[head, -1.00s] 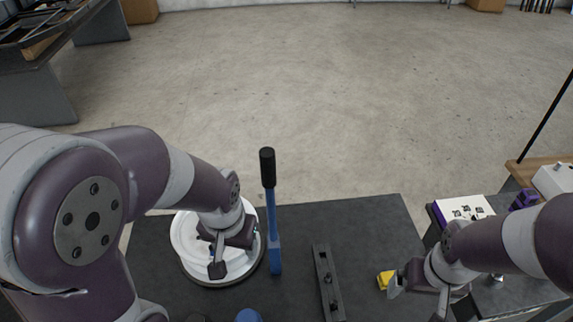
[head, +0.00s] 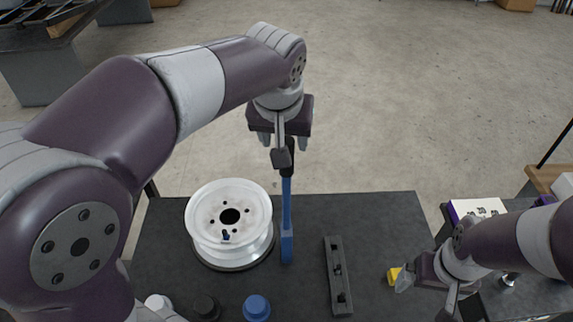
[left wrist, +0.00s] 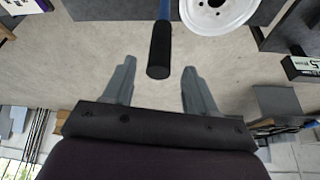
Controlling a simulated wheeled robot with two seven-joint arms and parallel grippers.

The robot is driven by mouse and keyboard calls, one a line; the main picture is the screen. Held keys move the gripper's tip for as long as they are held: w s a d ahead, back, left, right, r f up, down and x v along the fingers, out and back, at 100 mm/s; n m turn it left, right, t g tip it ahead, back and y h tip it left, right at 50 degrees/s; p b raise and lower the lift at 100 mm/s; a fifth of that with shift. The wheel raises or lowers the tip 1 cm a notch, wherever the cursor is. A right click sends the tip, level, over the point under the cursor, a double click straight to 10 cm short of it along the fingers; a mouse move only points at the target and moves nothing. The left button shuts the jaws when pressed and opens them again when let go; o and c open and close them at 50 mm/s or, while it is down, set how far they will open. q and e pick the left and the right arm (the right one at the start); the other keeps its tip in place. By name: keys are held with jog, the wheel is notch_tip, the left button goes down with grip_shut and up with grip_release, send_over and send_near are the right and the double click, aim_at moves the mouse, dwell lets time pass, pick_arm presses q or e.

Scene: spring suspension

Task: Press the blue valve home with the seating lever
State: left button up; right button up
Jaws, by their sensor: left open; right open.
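The seating lever (head: 287,215) is a blue upright bar with a black grip, standing on the table just right of the wheel. Its black grip (left wrist: 160,50) also shows in the left wrist view, in front of the gap between the fingers. The blue valve (head: 226,236) is a small blue piece in the white wheel (head: 203,205), below its centre hole. My left gripper (head: 284,142) is open at the top of the lever, and its fingers (left wrist: 158,85) are apart with nothing between them. My right gripper (head: 421,285) is open at the table's right side, near a yellow block.
A dark slotted bar (head: 337,280) lies right of the lever. The yellow block (head: 394,276) lies beside my right gripper. A blue round cap (head: 257,307), a black one (head: 207,308) and a white one (head: 158,302) stand along the front. The table's back right is clear.

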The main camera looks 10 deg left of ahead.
pick_arm(q)
jog(key=p+x, duration=0.1)
jog(key=x, duration=0.4)
jog(key=shift+d+p, duration=0.1)
jog(key=shift+p, duration=0.2)
jog(key=shift+w+f, duration=0.2)
jog(key=shift+f, duration=0.35)
pick_arm(e)
jog(key=shift+f, duration=0.1)
pick_arm(q)
grip_shut()
